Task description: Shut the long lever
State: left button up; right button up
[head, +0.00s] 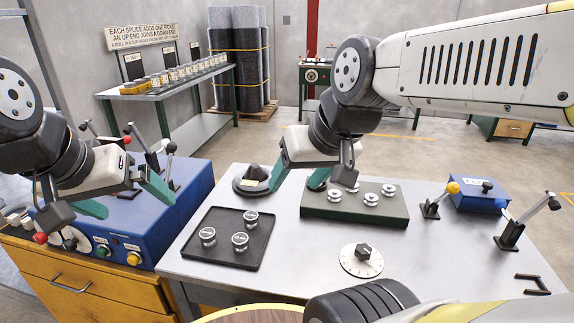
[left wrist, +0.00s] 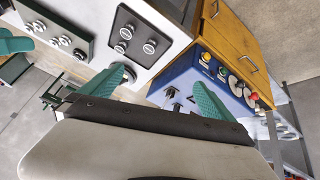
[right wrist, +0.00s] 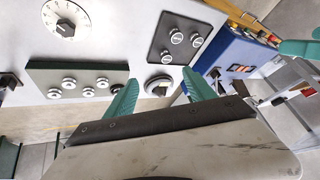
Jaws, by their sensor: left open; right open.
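A lever with a long metal rod and black knob (head: 532,215) stands at the right end of the grey table, tilted up to the right. A second, shorter-looking lever with a yellow knob (head: 440,200) stands to its left, also tilted right. No label shows which one is the long lever. My right gripper (head: 300,178) is open and empty over the back of the table, between a dark round stand (head: 252,181) and the green block, well left of both levers. My left gripper (head: 125,197) is open and empty above the blue machine (head: 188,202), far from them.
The grey table holds a black tray (head: 220,256) with three capped pieces, a green block (head: 325,210) with several white spools, a white dial (head: 361,260) and a blue box (head: 479,196). Several levers stand on the blue machine. Bare tabletop lies between dial and right-hand lever.

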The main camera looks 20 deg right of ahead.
aim_at(453, 188)
jog(key=z, duration=1.95)
